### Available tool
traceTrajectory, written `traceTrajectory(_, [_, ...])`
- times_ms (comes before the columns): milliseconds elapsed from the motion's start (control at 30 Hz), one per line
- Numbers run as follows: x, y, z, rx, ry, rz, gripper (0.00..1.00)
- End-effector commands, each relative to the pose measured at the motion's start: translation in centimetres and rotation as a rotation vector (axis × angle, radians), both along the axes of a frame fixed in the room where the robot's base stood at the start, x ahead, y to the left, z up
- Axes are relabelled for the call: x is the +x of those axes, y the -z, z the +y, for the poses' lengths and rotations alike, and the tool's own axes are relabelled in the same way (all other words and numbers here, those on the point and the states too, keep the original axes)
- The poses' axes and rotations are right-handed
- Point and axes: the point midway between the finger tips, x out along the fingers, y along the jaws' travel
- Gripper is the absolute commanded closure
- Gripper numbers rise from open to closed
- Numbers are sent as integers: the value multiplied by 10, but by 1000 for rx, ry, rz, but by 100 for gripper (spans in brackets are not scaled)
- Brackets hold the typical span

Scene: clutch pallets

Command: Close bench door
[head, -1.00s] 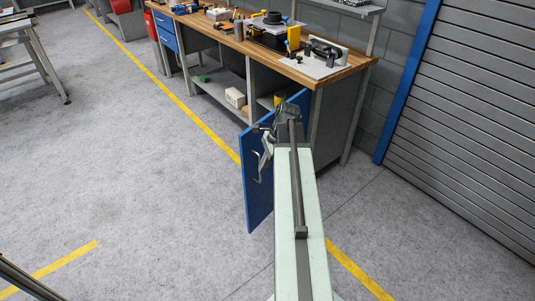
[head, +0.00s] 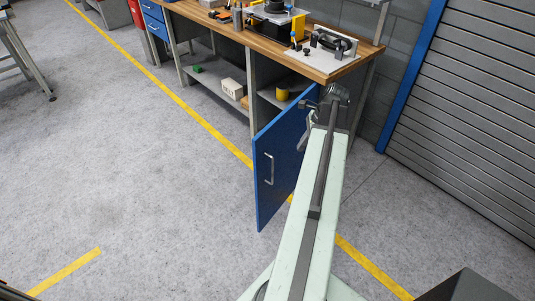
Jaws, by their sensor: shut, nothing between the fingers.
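The blue bench door (head: 277,178) stands swung open, out from the right end of the workbench (head: 249,95). Its metal handle (head: 269,169) shows on the face toward the left. My gripper (head: 308,112) is at the door's upper edge, toward the hinge side and under the bench's front corner. Its fingers are shut and hold nothing. The arm hides part of the door's right side, and I cannot tell whether the gripper touches the door.
The open shelf bay holds a white box (head: 233,88) and a yellow cylinder (head: 282,94). Tools and a grey plate (head: 320,58) lie on the wooden top. A roller shutter (head: 470,110) is at the right. The floor left of the door is clear.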

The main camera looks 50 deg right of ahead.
Motion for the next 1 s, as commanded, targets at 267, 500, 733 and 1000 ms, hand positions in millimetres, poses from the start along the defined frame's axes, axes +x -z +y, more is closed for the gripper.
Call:
traceTrajectory(267, [5, 11, 4, 0, -8, 0, 100])
traceTrajectory(500, [21, 60, 17, 0, -14, 0, 100])
traceTrajectory(733, [35, 104, 30, 0, -16, 0, 100])
traceTrajectory(1000, [62, 93, 54, 0, -17, 0, 100])
